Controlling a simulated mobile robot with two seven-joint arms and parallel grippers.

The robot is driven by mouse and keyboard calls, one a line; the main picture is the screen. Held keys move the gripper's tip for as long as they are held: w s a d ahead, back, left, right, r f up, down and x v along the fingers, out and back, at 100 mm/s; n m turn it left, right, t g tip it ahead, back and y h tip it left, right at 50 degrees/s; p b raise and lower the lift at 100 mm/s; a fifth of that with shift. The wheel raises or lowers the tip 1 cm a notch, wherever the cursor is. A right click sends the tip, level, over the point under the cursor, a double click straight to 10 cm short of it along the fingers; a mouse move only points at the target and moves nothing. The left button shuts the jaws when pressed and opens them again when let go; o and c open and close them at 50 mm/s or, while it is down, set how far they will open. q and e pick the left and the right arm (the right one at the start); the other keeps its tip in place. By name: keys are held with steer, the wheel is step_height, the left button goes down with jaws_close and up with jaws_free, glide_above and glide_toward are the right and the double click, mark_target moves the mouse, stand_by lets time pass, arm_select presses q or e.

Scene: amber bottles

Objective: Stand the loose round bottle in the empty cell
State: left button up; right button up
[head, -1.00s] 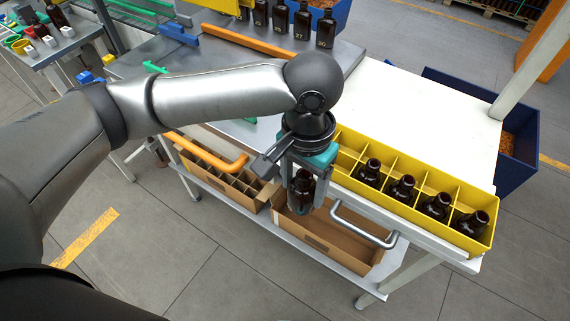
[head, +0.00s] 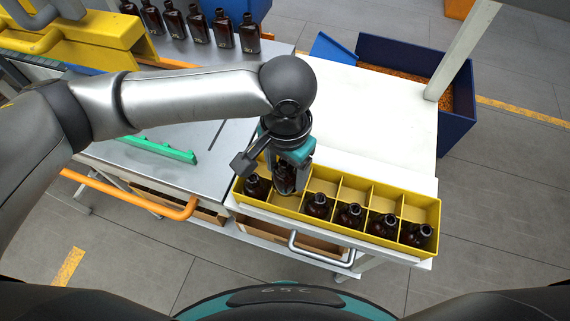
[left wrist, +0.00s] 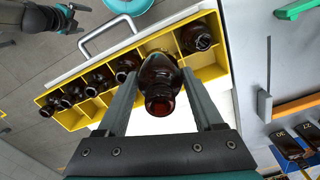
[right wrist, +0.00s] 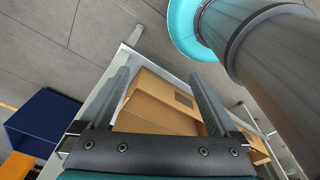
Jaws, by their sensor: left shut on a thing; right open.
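My left gripper (head: 287,172) is shut on a dark amber round bottle (head: 284,181), held upright over the near row of the yellow crate (head: 436,212). In the left wrist view the bottle (left wrist: 160,88) sits between the fingers, neck toward the camera. It is between a bottle (head: 257,187) in the left end cell and another bottle (head: 318,206) to its right. The cell beneath is mostly hidden, and I cannot tell how deep the bottle's base is. My right gripper (right wrist: 158,76) is open and empty, above a cardboard box (right wrist: 160,105).
More bottles, such as one (head: 350,216), stand in the near row; the far-row cells that show are empty. The white tabletop (head: 370,130) behind is clear. A silver handle (head: 320,252) juts from the front. Flat amber bottles (head: 222,30) stand at the back.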

arm_select(q)
steer(key=shift+w+f, duration=0.1)
steer(key=shift+f, duration=0.3)
steer(key=shift+s+f+b, duration=0.25)
steer(key=shift+f+b, duration=0.05)
steer(key=shift+b, duration=0.05)
steer(key=shift+w+f+b, duration=0.15)
steer(key=shift+f+b, duration=0.8)
steer(key=shift+b, duration=0.3)
steer(key=shift+f, duration=0.25)
steer(key=shift+f+b, duration=0.35)
steer(key=shift+f, duration=0.45)
steer(key=shift+f+b, duration=0.4)
steer(key=shift+f, duration=0.85)
arm_select(e)
steer(key=shift+s+f, duration=0.4)
steer(key=shift+f, duration=0.4)
steer(key=shift+s+f, duration=0.35)
steer(key=shift+f, duration=0.4)
steer(key=shift+s+f, duration=0.4)
steer(key=shift+f, duration=0.4)
arm_select(q)
steer(key=shift+f, duration=0.2)
arm_select(e)
steer(key=shift+f, duration=0.1)
arm_select(q)
steer(key=shift+f, duration=0.5)
arm_select(e)
steer(key=shift+s+f, duration=0.1)
